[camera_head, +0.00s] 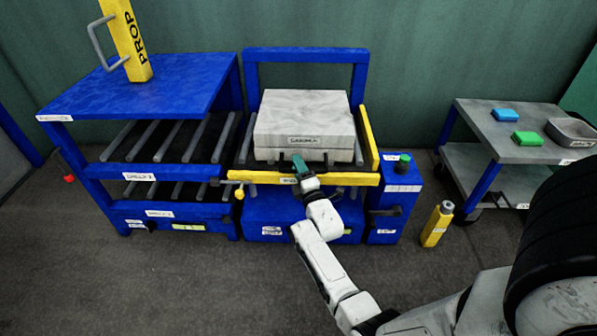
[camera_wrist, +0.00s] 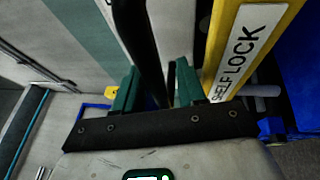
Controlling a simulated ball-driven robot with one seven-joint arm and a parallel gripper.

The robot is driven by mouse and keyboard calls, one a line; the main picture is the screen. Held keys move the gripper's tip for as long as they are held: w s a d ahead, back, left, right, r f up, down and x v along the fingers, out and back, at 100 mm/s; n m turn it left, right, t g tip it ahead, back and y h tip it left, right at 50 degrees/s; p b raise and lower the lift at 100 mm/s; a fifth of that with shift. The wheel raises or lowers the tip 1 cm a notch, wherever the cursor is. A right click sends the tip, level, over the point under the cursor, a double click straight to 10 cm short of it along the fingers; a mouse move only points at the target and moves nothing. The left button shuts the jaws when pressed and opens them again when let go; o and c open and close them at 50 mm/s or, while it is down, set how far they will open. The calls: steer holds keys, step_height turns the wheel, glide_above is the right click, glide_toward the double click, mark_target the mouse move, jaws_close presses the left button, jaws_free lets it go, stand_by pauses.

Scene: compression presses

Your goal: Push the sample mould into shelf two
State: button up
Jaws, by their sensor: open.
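The sample mould (camera_head: 305,120), a pale grey marbled block with a label on its front, lies on the blue roller carriage (camera_head: 305,57). My gripper (camera_head: 300,164), with green fingertips, is at the mould's lower front face, just above the yellow front bar. Its fingers (camera_wrist: 157,88) are apart in the wrist view, with a dark strip and a pale surface beyond them. I cannot tell whether they touch the mould. The yellow bar (camera_wrist: 245,45) reads SHELF LOCK there. Left of the carriage stands the blue rack with an upper roller shelf (camera_head: 170,141) and a lower one (camera_head: 165,190); their number labels are hard to read.
A yellow prop (camera_head: 133,40) stands on the rack's top. A blue control box (camera_head: 400,205) with a green button is right of the carriage. A yellow bottle (camera_head: 437,224) stands on the floor. A grey trolley (camera_head: 520,150) holds blue and green blocks. The front floor is clear.

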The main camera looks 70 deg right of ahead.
jaws_close()
stand_by(0.4)
